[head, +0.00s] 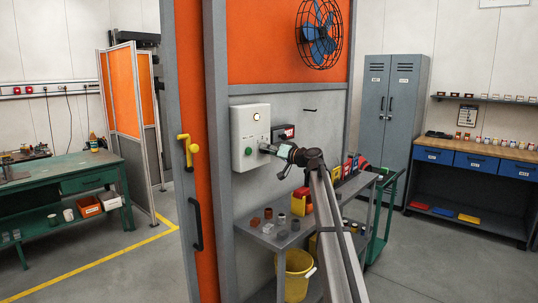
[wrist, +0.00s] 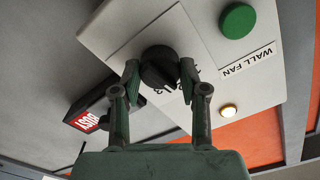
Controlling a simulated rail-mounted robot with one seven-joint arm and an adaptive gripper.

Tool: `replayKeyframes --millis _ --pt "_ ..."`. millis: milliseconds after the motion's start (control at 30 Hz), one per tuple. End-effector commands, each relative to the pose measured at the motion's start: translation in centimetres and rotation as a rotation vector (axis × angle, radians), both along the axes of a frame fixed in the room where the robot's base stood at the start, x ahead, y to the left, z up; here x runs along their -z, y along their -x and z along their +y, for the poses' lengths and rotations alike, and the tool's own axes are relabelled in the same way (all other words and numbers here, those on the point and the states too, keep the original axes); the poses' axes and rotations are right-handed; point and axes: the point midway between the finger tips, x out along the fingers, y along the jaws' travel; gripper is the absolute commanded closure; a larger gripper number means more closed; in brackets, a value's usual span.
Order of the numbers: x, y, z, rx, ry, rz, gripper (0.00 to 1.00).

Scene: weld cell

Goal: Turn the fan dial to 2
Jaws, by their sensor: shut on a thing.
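The fan dial (wrist: 158,68) is a round black knob on a white control box (head: 243,118) marked WALL FAN, mounted on a grey wall panel. In the wrist view my gripper (wrist: 160,76) has one finger on each side of the dial and is shut on it. Printed numbers show only in part beside the right finger, and I cannot tell which one the dial points to. In the head view my gripper (head: 269,150) meets the front of the box and hides the dial. The blue-bladed wall fan (head: 321,37) hangs higher up in a black cage.
A green button (wrist: 238,20) and a lit lamp (wrist: 229,111) sit on the same box. A black box with a red DUST label (wrist: 88,121) is mounted close beside it. Below, a grey shelf (head: 265,236) holds small blocks. A yellow bucket (head: 296,276) stands lower.

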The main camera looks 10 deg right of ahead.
Motion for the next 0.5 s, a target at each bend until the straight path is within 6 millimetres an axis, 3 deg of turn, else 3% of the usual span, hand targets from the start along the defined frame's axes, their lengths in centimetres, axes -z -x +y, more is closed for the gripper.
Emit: replayKeyframes --millis 500 --pt "-0.25 -0.18 0.02 0.001 -0.142 0.114 0.91"
